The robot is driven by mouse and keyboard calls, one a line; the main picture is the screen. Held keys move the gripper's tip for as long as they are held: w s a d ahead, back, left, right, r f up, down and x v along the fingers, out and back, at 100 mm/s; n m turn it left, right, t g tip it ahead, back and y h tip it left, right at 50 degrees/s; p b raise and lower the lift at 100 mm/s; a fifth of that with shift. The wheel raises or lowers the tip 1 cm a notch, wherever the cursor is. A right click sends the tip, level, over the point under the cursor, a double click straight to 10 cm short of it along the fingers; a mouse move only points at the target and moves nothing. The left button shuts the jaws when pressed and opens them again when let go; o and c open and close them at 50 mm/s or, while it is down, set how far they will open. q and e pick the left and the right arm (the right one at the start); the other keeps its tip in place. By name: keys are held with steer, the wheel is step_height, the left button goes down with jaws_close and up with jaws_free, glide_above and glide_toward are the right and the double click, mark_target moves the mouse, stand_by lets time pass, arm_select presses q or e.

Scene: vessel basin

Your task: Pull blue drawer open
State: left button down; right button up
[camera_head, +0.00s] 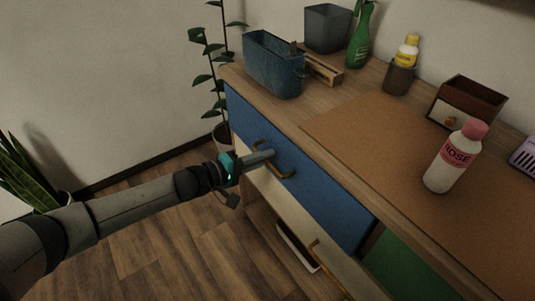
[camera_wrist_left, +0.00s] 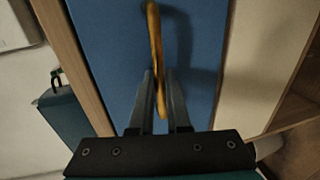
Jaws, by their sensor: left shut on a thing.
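The blue drawer (camera_head: 325,183) is at the top of the wooden cabinet, and its front looks about flush with the cabinet. It has a brass bow handle (camera_head: 285,168). My left gripper (camera_head: 268,154) reaches in from the left and is shut on the handle near its far end. In the left wrist view the drawer front (camera_wrist_left: 105,40) fills the middle, and the handle (camera_wrist_left: 156,45) runs down between the two fingers (camera_wrist_left: 161,105). My right gripper is not in view.
A blue bin (camera_head: 272,66), a grey bin (camera_head: 326,28), a green spray bottle (camera_head: 361,38) and a pink-capped bottle (camera_head: 452,160) stand on the top. A pale drawer (camera_head: 290,215) lies below. Potted plants (camera_head: 222,132) stand left. The floor (camera_head: 150,240) before the cabinet is clear.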

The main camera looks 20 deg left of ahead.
arm_select(q)
steer(key=f+p+v, duration=0.2)
steer(key=p+v, duration=0.1)
steer(key=v, duration=0.6)
steer(key=f+p+v, duration=0.2)
steer(key=p+v, duration=0.1)
steer(key=v, duration=0.6)
steer(key=shift+s+a+p, duration=0.3)
steer(key=shift+s+p, duration=0.1)
steer(key=shift+s, duration=0.05)
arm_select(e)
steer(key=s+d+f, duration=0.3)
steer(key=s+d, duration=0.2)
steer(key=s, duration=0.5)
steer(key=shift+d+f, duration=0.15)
arm_select(q)
steer(key=shift+r, duration=0.1)
steer(key=c, duration=1.2)
jaws_free()
steer(key=shift+o, duration=0.2)
